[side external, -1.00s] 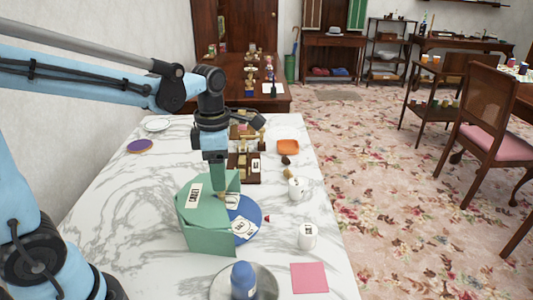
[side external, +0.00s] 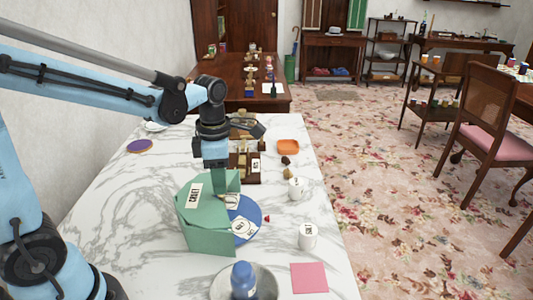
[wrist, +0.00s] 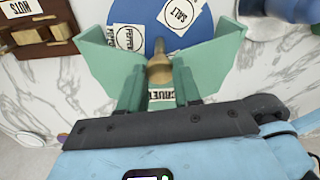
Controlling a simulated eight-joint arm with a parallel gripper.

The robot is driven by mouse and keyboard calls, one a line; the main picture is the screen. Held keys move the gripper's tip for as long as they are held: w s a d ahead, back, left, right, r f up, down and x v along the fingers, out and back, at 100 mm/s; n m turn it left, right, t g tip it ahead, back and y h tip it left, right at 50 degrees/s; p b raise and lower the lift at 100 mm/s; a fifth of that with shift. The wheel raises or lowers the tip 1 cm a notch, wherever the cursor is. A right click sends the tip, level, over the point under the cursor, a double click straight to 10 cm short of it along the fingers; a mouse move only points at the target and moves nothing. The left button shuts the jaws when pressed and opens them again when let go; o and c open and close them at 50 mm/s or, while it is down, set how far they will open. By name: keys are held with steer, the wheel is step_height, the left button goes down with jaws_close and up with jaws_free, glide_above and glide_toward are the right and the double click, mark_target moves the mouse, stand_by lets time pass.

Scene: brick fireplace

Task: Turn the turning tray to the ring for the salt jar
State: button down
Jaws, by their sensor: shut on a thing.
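The turning tray is a blue disc (side external: 250,208) with white labels, partly under a green cover (side external: 208,222) marked CRUET. In the wrist view the blue disc (wrist: 208,22) shows a SALT label (wrist: 178,14) and a PEPPER label (wrist: 128,38), both outside the cover. A tan knob (wrist: 159,66) stands at the tray's edge, within the cover's opening. My gripper (wrist: 160,86) reaches down there and is shut on the knob; the exact contact is partly hidden. A white jar (side external: 307,237) with a label, apparently SALT, stands right of the tray.
A blue shaker (side external: 243,280) stands on a round metal plate (side external: 271,284) in front. A pink square (side external: 309,278) lies right of it. Another white jar (side external: 295,189), an orange dish (side external: 288,147) and a brown stand (side external: 247,172) are farther back. The left tabletop is mostly clear.

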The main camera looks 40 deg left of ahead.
steer(key=shift+n, duration=3.1)
steer(key=c, duration=0.8)
jaws_free()
step_height(320, 180, up, 12)
steer(key=shift+r, duration=0.1)
